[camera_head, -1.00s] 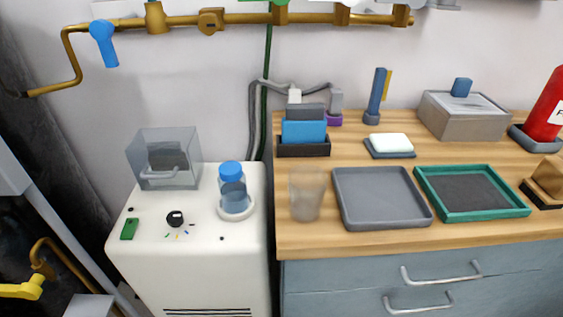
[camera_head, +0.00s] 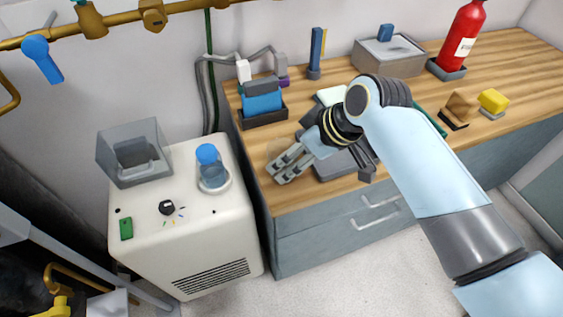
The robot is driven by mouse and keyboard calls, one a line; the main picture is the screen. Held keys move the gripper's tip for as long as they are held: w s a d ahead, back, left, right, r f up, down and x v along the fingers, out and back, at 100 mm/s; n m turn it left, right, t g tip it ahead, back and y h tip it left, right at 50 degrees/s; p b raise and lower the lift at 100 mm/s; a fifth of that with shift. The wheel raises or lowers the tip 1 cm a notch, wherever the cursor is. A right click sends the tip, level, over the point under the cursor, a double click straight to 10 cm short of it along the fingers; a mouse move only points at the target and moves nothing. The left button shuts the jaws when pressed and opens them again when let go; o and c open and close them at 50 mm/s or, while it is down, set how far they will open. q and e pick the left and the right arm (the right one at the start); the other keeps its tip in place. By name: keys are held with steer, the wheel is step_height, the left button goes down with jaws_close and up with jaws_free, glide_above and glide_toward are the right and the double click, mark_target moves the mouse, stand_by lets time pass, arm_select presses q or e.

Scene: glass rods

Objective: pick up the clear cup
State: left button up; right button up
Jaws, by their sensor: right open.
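The clear cup (camera_head: 276,150) is a faint see-through shape near the left front edge of the wooden counter. My right gripper's fingers cover most of it. My right gripper (camera_head: 277,173) is open, with its two grey fingers pointing left and down at the cup. The fingers overlap the cup in this view; I cannot tell whether they touch it or stand around it. My left gripper is not in view.
A grey tray (camera_head: 333,168) lies partly under my right arm. A black holder (camera_head: 264,119) with a blue block stands behind the cup. A white cabinet (camera_head: 190,240) with a blue-capped bottle (camera_head: 211,168) stands to the left, across a narrow gap.

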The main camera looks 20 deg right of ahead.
steer(key=x, duration=0.5)
steer(key=shift+w+a+f, duration=0.15)
steer(key=shift+w+f, duration=0.05)
steer(key=c, duration=1.3)
